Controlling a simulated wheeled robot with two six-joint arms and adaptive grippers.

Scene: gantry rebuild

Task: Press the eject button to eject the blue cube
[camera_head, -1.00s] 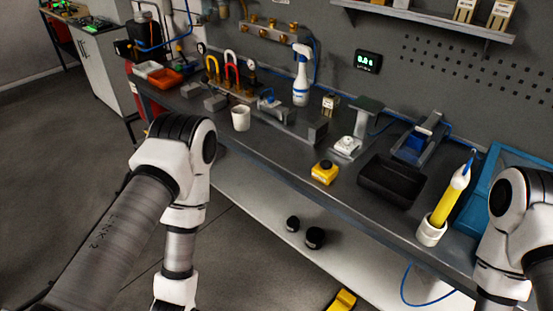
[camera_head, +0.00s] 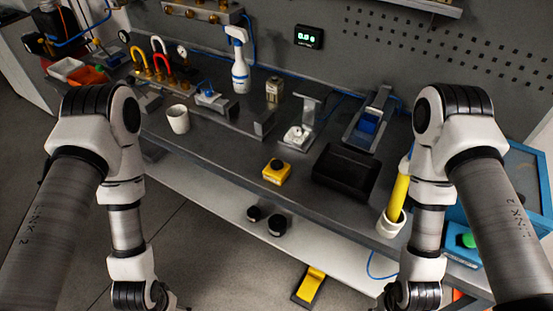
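A yellow box with a dark round button on top (camera_head: 277,171) sits near the front edge of the bench. A green round button (camera_head: 468,240) shows on a blue box at the right, partly behind my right arm. I cannot tell from any label which is the eject button. A blue block (camera_head: 368,124) sits in a sloped grey-and-blue holder (camera_head: 381,102) at the back of the bench; I cannot tell whether it is the cube. My forearms hang in front of the bench at left and right.
A black tray (camera_head: 345,172) lies right of the yellow box. A white scale-like device (camera_head: 297,136) is behind it. A yellow tube in a white cup (camera_head: 391,223) stands beside my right arm. A white mug (camera_head: 178,119) and spray bottle (camera_head: 239,65) are left.

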